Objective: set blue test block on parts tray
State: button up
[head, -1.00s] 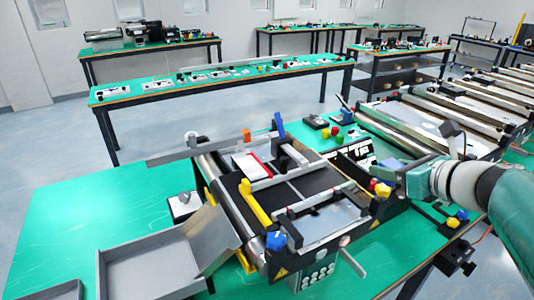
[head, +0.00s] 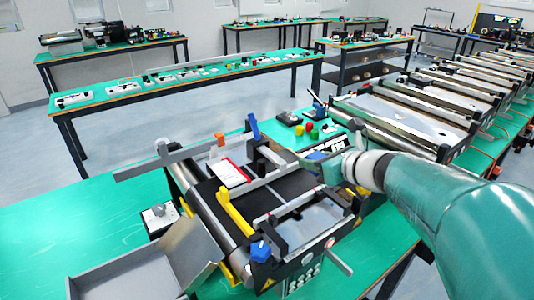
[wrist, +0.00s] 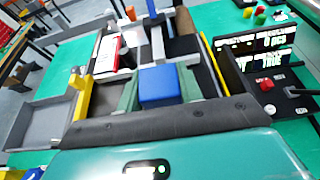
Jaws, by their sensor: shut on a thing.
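The blue test block (wrist: 160,86) sits between the two green fingers of my gripper (wrist: 160,98) in the wrist view. My gripper is shut on it. In the head view my gripper (head: 318,170) is over the right side of the near mini conveyor, with the blue block (head: 318,156) partly showing at its end. A grey, shallow, open tray (head: 75,291), which looks like the parts tray, lies at the lower left, away from my gripper. Its near part is cut off in the head view. It also shows at the left in the wrist view (wrist: 42,144), and its visible floor looks empty.
The near conveyor (head: 262,200) stands between my gripper and the tray, with yellow guides, raised bars and a blue knob (head: 260,251). A sloping grey chute (head: 193,255) borders the tray. A control box with displays (wrist: 262,65) is at the right. Green tabletop (head: 60,225) is clear at left.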

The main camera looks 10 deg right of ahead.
send_over(297, 190)
jog(key=f, duration=0.4)
jog(key=shift+s+d+f, duration=0.25)
jog(key=shift+f, duration=0.05)
jog(key=f, duration=0.3)
jog(key=shift+w+a+f, duration=0.2)
jog(key=shift+w, duration=0.15)
jog(key=shift+f, duration=0.25)
jog(key=shift+f, duration=0.1)
jog(key=o, duration=1)
